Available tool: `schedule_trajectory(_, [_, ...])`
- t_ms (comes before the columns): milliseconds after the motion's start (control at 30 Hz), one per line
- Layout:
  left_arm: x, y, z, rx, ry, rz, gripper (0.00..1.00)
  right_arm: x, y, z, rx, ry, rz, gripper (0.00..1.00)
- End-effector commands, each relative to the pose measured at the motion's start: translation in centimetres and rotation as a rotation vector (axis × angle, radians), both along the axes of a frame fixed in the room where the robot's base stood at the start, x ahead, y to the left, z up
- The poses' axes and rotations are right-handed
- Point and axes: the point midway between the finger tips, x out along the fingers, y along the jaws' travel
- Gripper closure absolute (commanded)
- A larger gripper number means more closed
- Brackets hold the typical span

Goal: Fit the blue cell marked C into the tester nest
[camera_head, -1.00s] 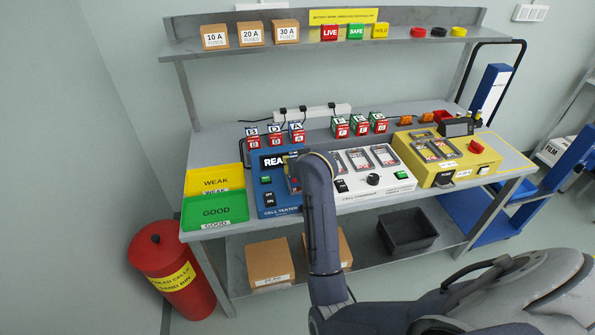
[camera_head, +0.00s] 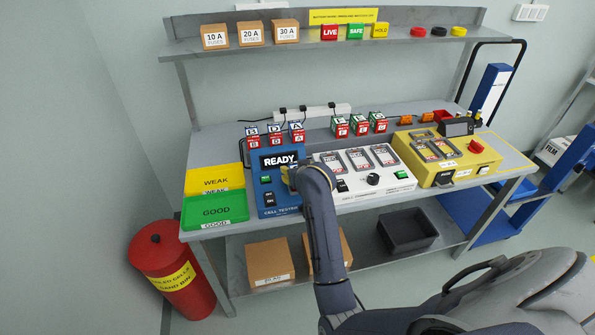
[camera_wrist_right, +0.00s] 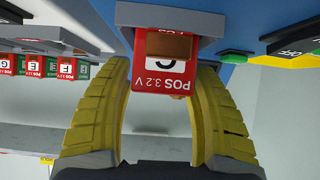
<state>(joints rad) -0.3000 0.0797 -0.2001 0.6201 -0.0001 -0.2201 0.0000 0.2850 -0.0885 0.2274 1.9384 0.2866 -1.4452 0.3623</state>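The blue cell tester (camera_head: 282,210) stands on the bench with its display reading READY. My right gripper (camera_head: 291,182) is low over it, mostly hidden behind my wrist. In the right wrist view the yellow fingers (camera_wrist_right: 163,72) close on both sides of the cell marked C (camera_wrist_right: 158,80), which shows a red POS 3.2 V face and a copper terminal. The grey nest (camera_wrist_right: 125,14) lies directly beyond the cell, against the blue tester. The cell lines up with it, but how deep it sits is hidden. My left gripper is out of view.
Other marked cells (camera_head: 275,134) stand at the back left, and more (camera_head: 358,126) at the back middle. A white device (camera_head: 345,202) adjoins the tester, with a yellow one (camera_head: 438,178) beyond. The green GOOD tray (camera_head: 190,215) and yellow WEAK tray (camera_head: 195,185) lie left.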

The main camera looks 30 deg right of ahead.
Motion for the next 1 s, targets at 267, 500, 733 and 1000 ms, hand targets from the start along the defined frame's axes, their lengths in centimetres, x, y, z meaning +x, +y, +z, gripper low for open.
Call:
schedule_trajectory(267, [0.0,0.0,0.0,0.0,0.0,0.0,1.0,0.0,0.0,0.1,0.0,0.0,0.0,0.38])
schedule_trajectory(500, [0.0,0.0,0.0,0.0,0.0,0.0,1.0,-1.5,0.5,1.4,0.002,-0.003,0.001,0.38])
schedule_trajectory(733, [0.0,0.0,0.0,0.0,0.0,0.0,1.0,-4.1,1.1,3.2,0.002,-0.003,-0.001,0.38])
schedule_trajectory(1000, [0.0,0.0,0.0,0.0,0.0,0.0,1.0,-5.8,1.5,4.4,0.001,0.0,0.0,0.38])
